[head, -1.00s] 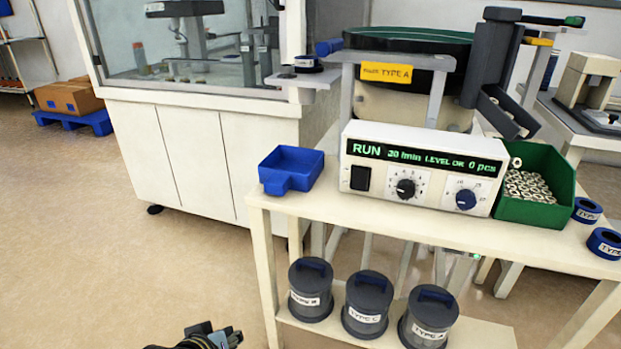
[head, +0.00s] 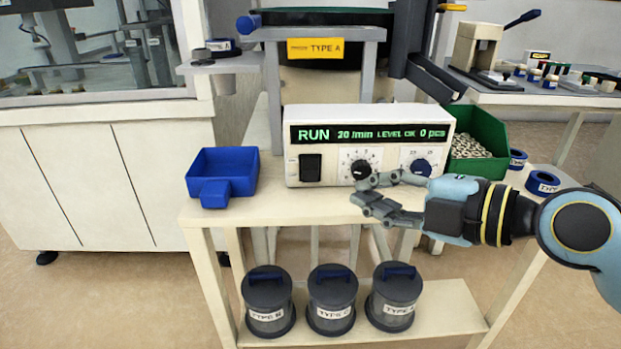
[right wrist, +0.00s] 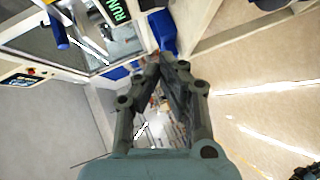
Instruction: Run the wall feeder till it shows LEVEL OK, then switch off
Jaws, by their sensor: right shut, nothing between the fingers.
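The control box (head: 466,120) stands on the bench. Its green display (head: 370,134) reads RUN, 20 /min, LEVEL OK, 0 pcs. A black rocker switch (head: 311,168) is on its left front, with a black-centred dial (head: 361,169) and a blue-centred dial (head: 420,167) to the right. The feeder bowl (head: 325,18), with a yellow TYPE A label (head: 315,48), is behind it. My right gripper (head: 358,190) is shut and empty, in front of the box below the black-centred dial, right of the switch. Its fingers also show in the right wrist view (right wrist: 168,62). My left gripper is out of view.
A blue tray (head: 222,161) sits left of the box. A green bin (head: 480,124) of small parts and two blue-rimmed rings (head: 543,182) are at the right. Several lidded canisters (head: 332,300) stand on the lower shelf. The bench front between tray and gripper is clear.

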